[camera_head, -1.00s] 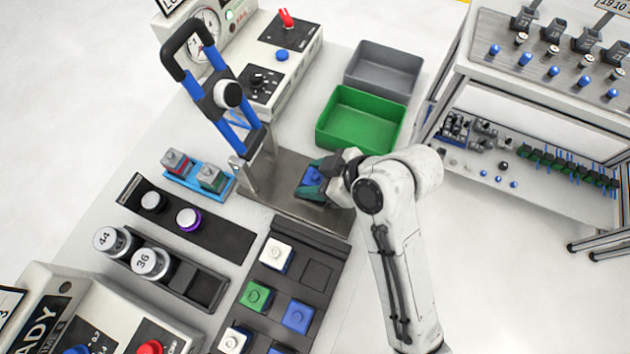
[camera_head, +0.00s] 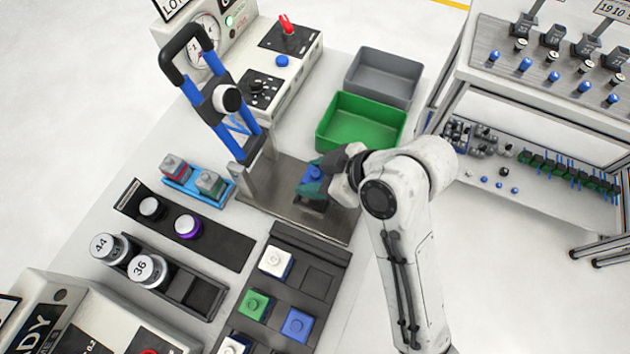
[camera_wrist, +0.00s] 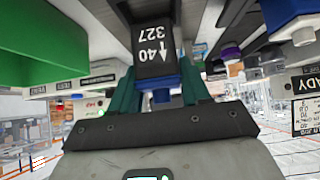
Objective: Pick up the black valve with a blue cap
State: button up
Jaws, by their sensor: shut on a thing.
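The black valve with a blue cap is in my gripper (camera_head: 314,184), above the metal plate (camera_head: 275,193) of the press. In the head view the blue cap (camera_head: 315,173) shows between the dark green fingers, with dark body below it. In the wrist view the black body (camera_wrist: 152,50) carries white markings, and the blue part (camera_wrist: 162,82) sits between the two green fingers. My gripper is shut on it. The wrist hides part of the valve in the head view, and its exact gap to the plate cannot be told.
The press frame with blue posts (camera_head: 238,130) stands left of my gripper. A green bin (camera_head: 330,147) and a grey bin (camera_head: 350,85) lie behind. A dark tray (camera_head: 318,245) with coloured blocks is in front. A shelf rack (camera_head: 490,90) stands at the right.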

jog(key=s+d+r+p, duration=0.5)
jog(key=s+d+r, duration=0.4)
jog(key=d, duration=0.1)
jog(key=shift+d+r+p, duration=0.15)
jog(key=shift+p, duration=0.25)
